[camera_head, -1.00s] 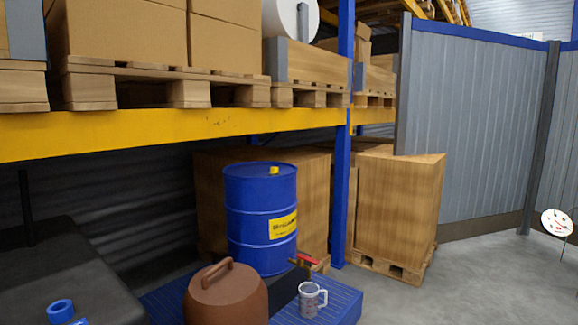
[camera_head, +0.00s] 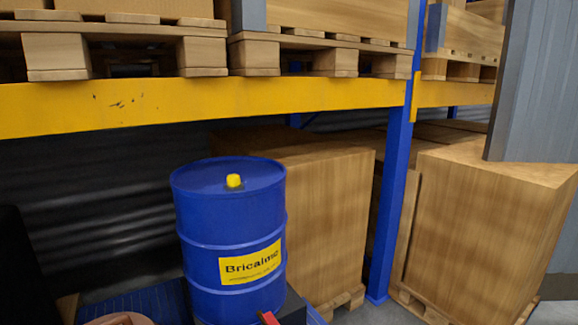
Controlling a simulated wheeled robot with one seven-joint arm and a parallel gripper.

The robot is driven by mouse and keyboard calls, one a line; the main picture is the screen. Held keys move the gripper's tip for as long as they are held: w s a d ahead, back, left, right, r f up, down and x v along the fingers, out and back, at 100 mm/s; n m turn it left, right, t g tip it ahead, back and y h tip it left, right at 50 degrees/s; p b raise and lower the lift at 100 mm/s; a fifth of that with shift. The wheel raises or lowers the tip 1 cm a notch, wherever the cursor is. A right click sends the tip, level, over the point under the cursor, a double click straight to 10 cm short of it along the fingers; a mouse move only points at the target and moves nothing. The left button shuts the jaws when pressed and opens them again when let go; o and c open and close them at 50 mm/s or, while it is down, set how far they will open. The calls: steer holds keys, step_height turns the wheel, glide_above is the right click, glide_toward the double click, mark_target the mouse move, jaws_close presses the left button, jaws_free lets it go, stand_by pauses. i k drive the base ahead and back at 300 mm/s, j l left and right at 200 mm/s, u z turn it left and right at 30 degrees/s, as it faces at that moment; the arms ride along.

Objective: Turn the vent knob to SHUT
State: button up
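No knob with a SHUT mark can be made out in this view. A blue drum (camera_head: 232,250) stands upright at the lower middle, with a yellow label on its side. A small yellow cap (camera_head: 234,181) sits on its lid; I cannot tell whether it turns. The tip of a red part (camera_head: 268,317) shows at the bottom edge, in front of the drum, mostly cut off. My gripper is not in view.
Wooden crates (camera_head: 318,215) on pallets stand behind and right of the drum. A blue rack post (camera_head: 392,205) and a yellow beam (camera_head: 200,105) frame them. A brown lidded pot (camera_head: 122,319) barely shows at the bottom left.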

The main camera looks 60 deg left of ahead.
mark_target(232, 179)
steer(key=i+u, duration=0.35)
steer(key=i+l+u, duration=0.2)
steer(key=i+u, duration=0.15)
steer(key=i+l+u, duration=0.2)
steer(key=u, duration=0.2)
steer(key=i+l, duration=0.05)
steer(key=i, duration=0.05)
